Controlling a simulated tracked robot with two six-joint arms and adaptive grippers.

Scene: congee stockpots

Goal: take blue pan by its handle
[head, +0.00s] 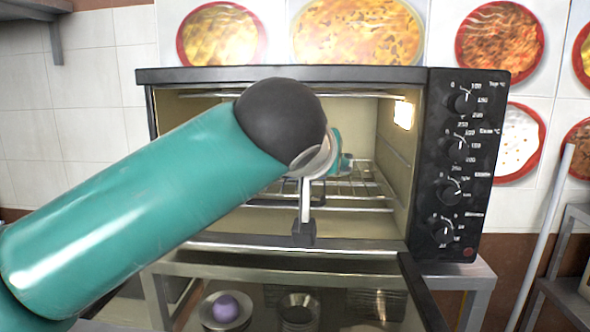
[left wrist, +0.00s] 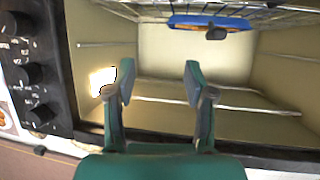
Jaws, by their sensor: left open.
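Orange-brown food shows inside the pan. My left gripper (left wrist: 158,82) is open and empty, with two teal fingers apart inside the oven opening. The handle lies beyond the fingertips and off to their right in that view, not between them. In the head view my left arm covers the pan and most of the gripper. My right gripper is not in view.
The oven (head: 290,74) is open, with its glass door (head: 415,290) lowered at the front. The control panel with knobs (head: 455,165) and the lit lamp (head: 404,113) are at the right. The wire rack (head: 370,195) spans the cavity. Several pans and a purple object (head: 225,307) show below.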

